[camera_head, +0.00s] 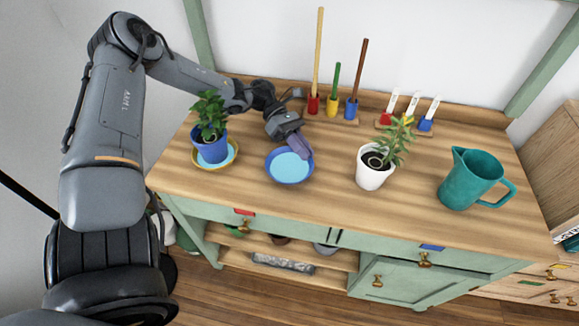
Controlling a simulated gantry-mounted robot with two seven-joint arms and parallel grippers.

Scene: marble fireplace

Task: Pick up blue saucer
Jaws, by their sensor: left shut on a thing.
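The blue saucer (289,167) is a shallow round dish with a darker blue rim and a light blue inside. It is at the middle left of the wooden worktop. My left gripper (299,149) reaches down over its far right rim and is shut on that rim. The saucer looks about level, at or just above the worktop; I cannot tell whether it touches the wood. The fingertips are small and partly hide the far rim. My right gripper is not in view.
A blue pot with a plant (211,148) stands on a yellow-rimmed saucer (233,161) to the left. A white potted plant (374,175) and teal jug (466,182) stand right. Tools in colored holders (332,107) line the back. Worktop in front of the saucer is clear.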

